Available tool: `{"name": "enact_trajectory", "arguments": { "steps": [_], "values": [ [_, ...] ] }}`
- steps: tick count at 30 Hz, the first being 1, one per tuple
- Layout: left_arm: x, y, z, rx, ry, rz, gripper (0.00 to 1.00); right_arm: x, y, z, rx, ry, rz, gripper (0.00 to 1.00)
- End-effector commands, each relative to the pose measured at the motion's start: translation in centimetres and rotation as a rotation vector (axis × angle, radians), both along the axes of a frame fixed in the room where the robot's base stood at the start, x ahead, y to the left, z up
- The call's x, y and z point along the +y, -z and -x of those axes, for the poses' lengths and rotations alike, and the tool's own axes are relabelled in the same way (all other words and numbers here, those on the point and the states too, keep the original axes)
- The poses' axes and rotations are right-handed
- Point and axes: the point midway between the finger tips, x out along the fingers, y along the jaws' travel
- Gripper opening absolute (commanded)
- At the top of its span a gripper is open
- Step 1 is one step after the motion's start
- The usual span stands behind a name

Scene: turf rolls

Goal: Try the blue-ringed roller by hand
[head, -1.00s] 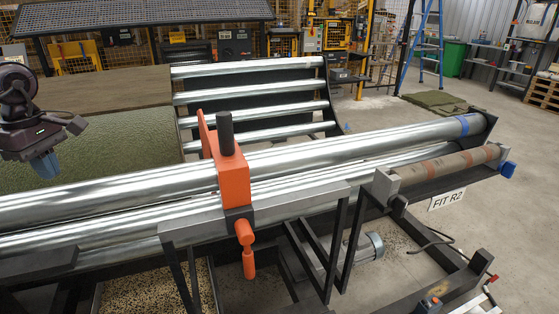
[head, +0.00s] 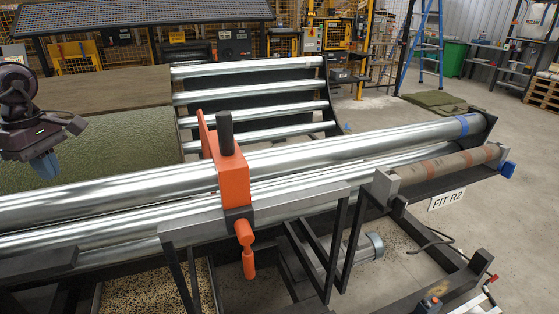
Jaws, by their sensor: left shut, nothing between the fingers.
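The blue-ringed roller (head: 330,151) is a long shiny steel cylinder lying across the frame, rising from the left edge to the right. Its blue band (head: 467,125) is near the far right end. My left gripper (head: 45,168) is at the left, with its blue fingers pointing down, shut and empty. In the picture it is above the roller's left part, over the green turf (head: 110,150), and apart from the roller. The right gripper is not in view.
An orange clamp-like unit (head: 232,180) with a dark post stands across the roller. More steel rollers (head: 250,98) lie behind. A brown roller with reddish bands (head: 440,168) rests at right above a "FIT R2" label (head: 447,199).

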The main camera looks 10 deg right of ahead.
Motion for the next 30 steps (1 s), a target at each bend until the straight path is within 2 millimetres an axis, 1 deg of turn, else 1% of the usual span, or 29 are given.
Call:
{"name": "enact_trajectory", "arguments": {
  "steps": [30],
  "values": [
    [0.0,1.5,0.0,0.0,0.0,0.0,0.0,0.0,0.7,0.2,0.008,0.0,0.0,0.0]
  ]
}}
